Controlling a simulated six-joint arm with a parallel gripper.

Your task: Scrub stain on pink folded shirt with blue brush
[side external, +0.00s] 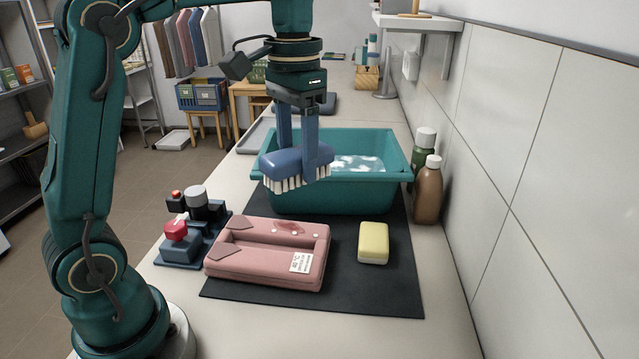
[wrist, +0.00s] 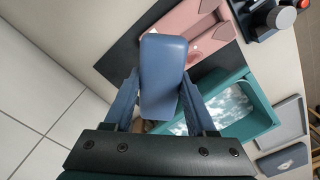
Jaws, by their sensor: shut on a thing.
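The blue brush (side external: 290,160) has white bristles facing down. My gripper (side external: 303,150) is shut on the brush and holds it in the air in front of the teal basin. In the wrist view the brush (wrist: 163,75) sits between the two fingers of my gripper (wrist: 160,95). The pink folded shirt (side external: 262,262) lies on the dark mat below and nearer the camera, with a white label on its front corner. A reddish stain (side external: 288,228) shows on its upper right part. The shirt also shows in the wrist view (wrist: 185,25), partly hidden by the brush.
A teal basin (side external: 390,185) with foamy water stands behind the shirt. A yellow soap or sponge block (side external: 373,240) lies right of the shirt on the dark mat (side external: 385,290). Bottles (side external: 428,190) stand by the tiled wall. A small device with a red knob (side external: 178,240) is at left.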

